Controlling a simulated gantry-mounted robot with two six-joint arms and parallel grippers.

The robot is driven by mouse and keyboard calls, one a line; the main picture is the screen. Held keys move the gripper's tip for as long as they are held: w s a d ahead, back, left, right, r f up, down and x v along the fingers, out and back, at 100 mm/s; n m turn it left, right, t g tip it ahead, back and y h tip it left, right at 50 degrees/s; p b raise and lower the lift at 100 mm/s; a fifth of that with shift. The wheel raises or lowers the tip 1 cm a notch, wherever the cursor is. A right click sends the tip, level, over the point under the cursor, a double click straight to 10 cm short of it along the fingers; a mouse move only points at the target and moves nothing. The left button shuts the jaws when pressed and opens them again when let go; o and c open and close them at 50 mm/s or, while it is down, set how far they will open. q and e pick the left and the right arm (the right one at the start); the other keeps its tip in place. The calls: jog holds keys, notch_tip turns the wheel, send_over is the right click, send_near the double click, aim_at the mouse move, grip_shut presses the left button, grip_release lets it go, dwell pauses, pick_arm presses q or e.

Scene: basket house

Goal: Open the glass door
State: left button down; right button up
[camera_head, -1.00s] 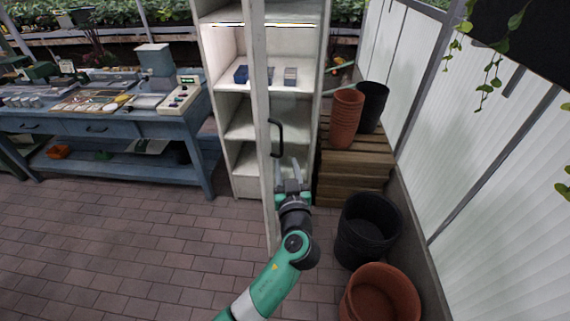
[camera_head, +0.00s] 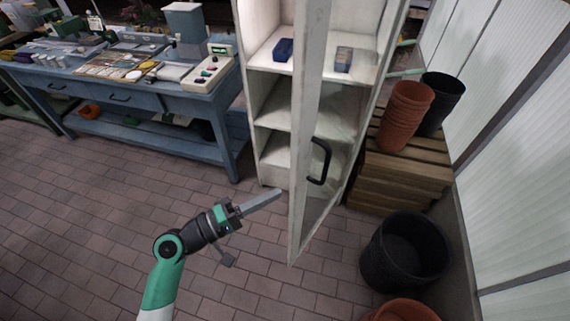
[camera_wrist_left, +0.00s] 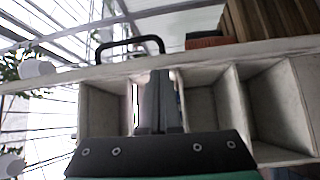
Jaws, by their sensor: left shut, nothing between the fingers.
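The glass door (camera_head: 305,130) of the white cabinet stands ajar in the head view, its pale free edge swung out toward me. Its black handle (camera_head: 320,163) shows just right of that edge; in the wrist view the handle (camera_wrist_left: 130,46) lies above the pale door frame (camera_wrist_left: 215,58). My left gripper (camera_head: 280,193) is shut and empty. Its fingers point right toward the door's lower edge, on the left of it in the picture, apart from the handle. Whether the fingertips touch the door is hard to tell. My right gripper is not in view.
The cabinet's shelves (camera_head: 290,118) hold small blue boxes (camera_head: 283,49). A blue workbench (camera_head: 150,85) stands left. Right are a wooden crate (camera_head: 400,182), terracotta pots (camera_head: 404,115) and a black pot (camera_head: 405,250). The brick floor (camera_head: 80,230) at left is open.

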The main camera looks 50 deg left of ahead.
pick_arm(q)
jog(key=s+a+f+n+y, duration=0.3)
jog(key=s+a+f+y, duration=0.1)
jog(key=s+a+f, duration=0.15)
jog(key=w+d+r+b, duration=0.1)
jog(key=w+d, duration=0.3)
jog(key=w, duration=0.8)
jog(key=shift+d+b, duration=0.2)
jog(key=shift+b, duration=0.15)
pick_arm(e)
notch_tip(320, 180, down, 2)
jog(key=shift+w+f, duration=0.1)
